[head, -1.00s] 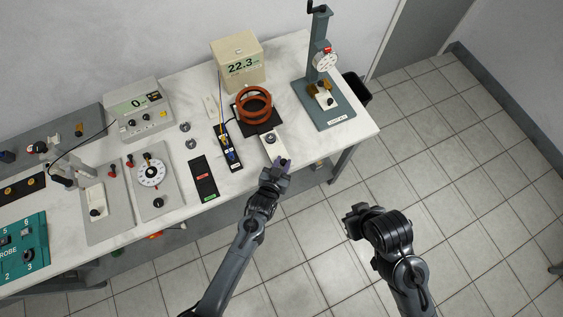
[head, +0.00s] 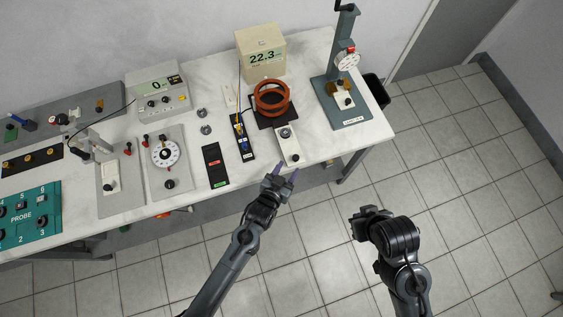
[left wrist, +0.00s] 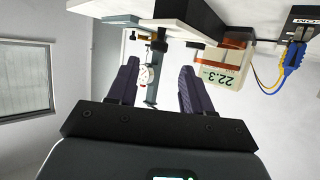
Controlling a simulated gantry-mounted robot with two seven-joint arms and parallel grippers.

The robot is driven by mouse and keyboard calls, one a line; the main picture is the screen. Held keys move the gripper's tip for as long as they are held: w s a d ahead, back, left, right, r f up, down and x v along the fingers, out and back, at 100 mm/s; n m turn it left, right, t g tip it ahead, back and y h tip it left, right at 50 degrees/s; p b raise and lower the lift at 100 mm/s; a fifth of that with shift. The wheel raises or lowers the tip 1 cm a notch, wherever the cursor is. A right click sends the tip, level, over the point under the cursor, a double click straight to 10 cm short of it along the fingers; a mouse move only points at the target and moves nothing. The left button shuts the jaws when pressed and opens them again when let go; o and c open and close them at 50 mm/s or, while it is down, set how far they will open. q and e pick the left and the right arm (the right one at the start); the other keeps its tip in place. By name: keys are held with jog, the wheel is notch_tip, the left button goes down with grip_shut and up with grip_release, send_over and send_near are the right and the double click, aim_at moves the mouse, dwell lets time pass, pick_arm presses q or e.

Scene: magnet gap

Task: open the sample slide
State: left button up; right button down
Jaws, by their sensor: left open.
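The sample slide looks to be the pale narrow plate (head: 290,147) in front of the copper-red coils (head: 272,98). It has a round grey disc (head: 285,132) at its coil end and a black knob (head: 296,159) at its front end, by the table edge. My left gripper (head: 282,173) is open and empty just off the front edge, short of the knob and apart from it. In the left wrist view its two fingers (left wrist: 158,90) are spread, with a dark knob (left wrist: 158,42) beyond them under a pale block. My right gripper (head: 362,218) hangs over the floor, its jaws unclear.
A cream box reading 22.3 (head: 262,55) stands behind the coils. A gauge stand (head: 335,85) is to the right. A black strip with cables (head: 242,140) and a red-green switch panel (head: 214,165) lie left. The floor in front is clear.

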pick_arm(q)
jog(key=shift+v, duration=2.2)
jog(key=shift+s, duration=0.1)
